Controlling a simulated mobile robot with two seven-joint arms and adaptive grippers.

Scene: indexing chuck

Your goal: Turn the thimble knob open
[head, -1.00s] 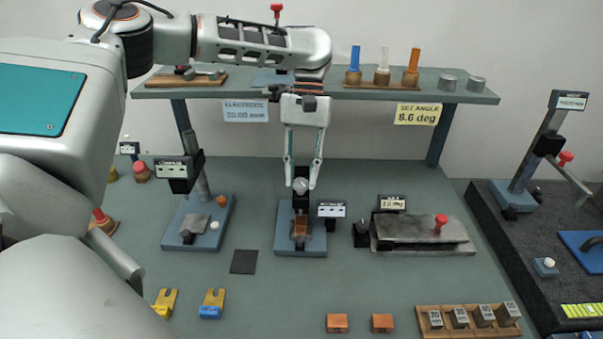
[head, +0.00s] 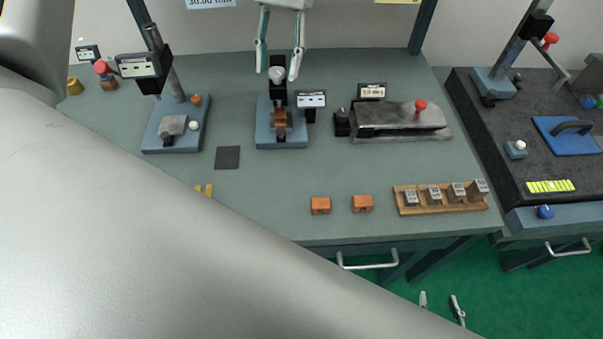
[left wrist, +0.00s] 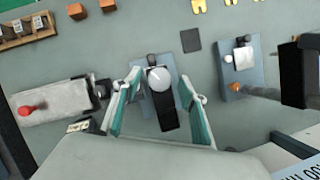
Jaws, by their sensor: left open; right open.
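The thimble knob, which I take to be the pale grey round knob (head: 277,74), sits on top of a dark upright stand on a blue base (head: 262,132) in the middle of the bench. It also shows in the left wrist view (left wrist: 158,78). My left gripper (head: 277,68) points down from above with its fingers open, one on each side of the knob. In the left wrist view a gap shows between the knob and each finger (left wrist: 155,96). My right gripper (head: 441,306) is open and empty, low over the green floor before the bench.
A small display (head: 312,100) stands right of the knob's stand. A grey fixture with a red knob (head: 420,106) is further right. Another blue-based device (head: 160,130) stands left. Orange blocks (head: 320,205) and a wooden block rack (head: 440,208) lie in front.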

